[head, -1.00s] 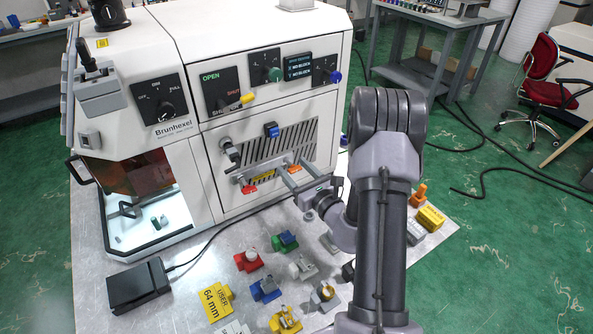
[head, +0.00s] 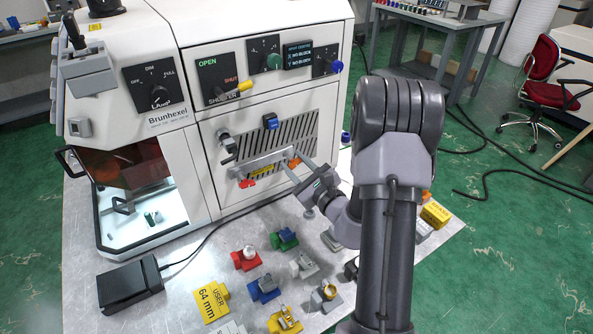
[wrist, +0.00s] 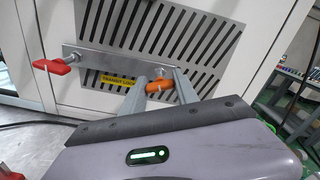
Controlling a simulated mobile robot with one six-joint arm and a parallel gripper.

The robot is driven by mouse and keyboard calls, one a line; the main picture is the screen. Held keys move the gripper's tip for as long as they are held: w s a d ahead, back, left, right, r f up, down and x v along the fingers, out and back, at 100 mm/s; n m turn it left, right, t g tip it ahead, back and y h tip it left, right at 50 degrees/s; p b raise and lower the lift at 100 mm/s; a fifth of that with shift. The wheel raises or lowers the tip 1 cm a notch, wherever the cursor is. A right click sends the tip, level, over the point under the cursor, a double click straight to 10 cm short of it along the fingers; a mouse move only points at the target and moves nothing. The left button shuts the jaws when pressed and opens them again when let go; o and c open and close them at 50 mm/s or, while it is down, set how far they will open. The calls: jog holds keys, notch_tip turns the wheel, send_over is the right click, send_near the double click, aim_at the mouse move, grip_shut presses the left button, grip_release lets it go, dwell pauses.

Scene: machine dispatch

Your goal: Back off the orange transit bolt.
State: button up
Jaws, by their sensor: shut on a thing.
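The orange transit bolt (wrist: 160,88) sits at the right end of a flat metal bar on the machine's front, beside a yellow "TRANSIT LOCK" label (wrist: 117,80). In the head view the orange bolt (head: 294,163) shows small at the bar's right end. My gripper (wrist: 161,82) is shut on the bolt's orange head, with one finger on each side. The gripper (head: 298,169) reaches the bar from the front right in the head view. The bolt's shank is hidden.
A red handle (wrist: 55,65) is at the bar's left end (wrist: 85,54). Vent slots lie behind the bar. Several coloured blocks, such as a red one (head: 246,259), stand on the metal table below. A black box (head: 130,286) with a cable lies at the table's front left.

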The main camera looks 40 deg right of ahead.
jog(key=shift+f+n+b, duration=0.25)
jog(key=shift+n+b, duration=0.45)
jog(key=shift+b, duration=0.3)
jog(key=shift+n+b, duration=0.9)
jog(key=shift+n, duration=0.1)
jog(key=shift+r+n, duration=0.3)
jog(key=shift+n, duration=0.5)
jog(key=n, duration=0.4)
jog(key=shift+n, duration=0.5)
